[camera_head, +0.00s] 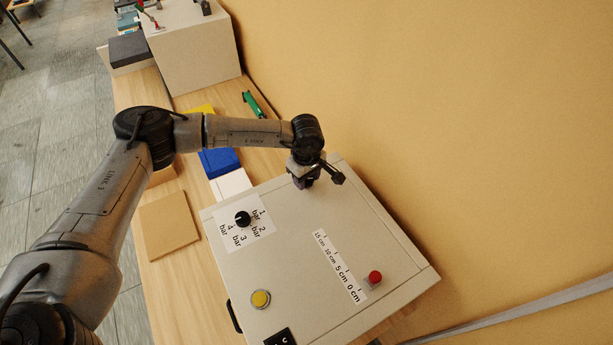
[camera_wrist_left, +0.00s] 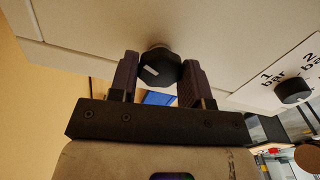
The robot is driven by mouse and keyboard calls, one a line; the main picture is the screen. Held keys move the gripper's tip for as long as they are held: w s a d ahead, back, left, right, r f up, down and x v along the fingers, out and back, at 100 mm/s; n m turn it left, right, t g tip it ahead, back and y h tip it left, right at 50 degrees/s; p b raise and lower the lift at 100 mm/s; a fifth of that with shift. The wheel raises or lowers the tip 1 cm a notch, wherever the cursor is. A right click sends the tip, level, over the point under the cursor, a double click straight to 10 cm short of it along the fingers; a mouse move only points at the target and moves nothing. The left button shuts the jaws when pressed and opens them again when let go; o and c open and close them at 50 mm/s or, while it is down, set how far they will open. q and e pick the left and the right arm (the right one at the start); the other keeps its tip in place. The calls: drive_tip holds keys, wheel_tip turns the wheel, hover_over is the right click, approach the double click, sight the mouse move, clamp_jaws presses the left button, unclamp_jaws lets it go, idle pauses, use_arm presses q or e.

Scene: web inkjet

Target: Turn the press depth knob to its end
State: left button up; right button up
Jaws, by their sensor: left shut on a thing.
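A black faceted knob (camera_wrist_left: 160,68) with a white mark on its face shows between my left gripper's fingers in the left wrist view. My left gripper (camera_head: 303,182) is at the far end of the pale control box (camera_head: 300,235) and hides this knob in the head view. In the left wrist view the left gripper (camera_wrist_left: 158,76) has one finger on each side of the knob and is shut on it. I take this to be the press depth knob; no label on it can be read. My right gripper is not in view.
The box top also has a black bar selector (camera_head: 243,218), a centimetre scale (camera_head: 340,265), a red knob (camera_head: 375,277) and a yellow button (camera_head: 260,298). A blue block (camera_head: 220,162) and a green tool (camera_head: 253,104) lie behind it. A tan wall (camera_head: 450,120) rises at the right.

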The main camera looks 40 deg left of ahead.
use_arm(q)
drive_tip(key=c, duration=0.4)
drive_tip(key=shift+o, duration=0.2)
drive_tip(key=shift+f+n+b, duration=0.25)
drive_tip(key=shift+n+b, duration=0.7)
drive_tip(key=shift+n, duration=0.25)
drive_tip(key=shift+r+n+b, duration=0.25)
drive_tip(key=shift+n+b, duration=0.3)
drive_tip(key=shift+n, duration=0.65)
drive_tip(key=o, duration=0.9)
drive_tip(key=shift+o, duration=0.2)
drive_tip(key=shift+r, duration=0.1)
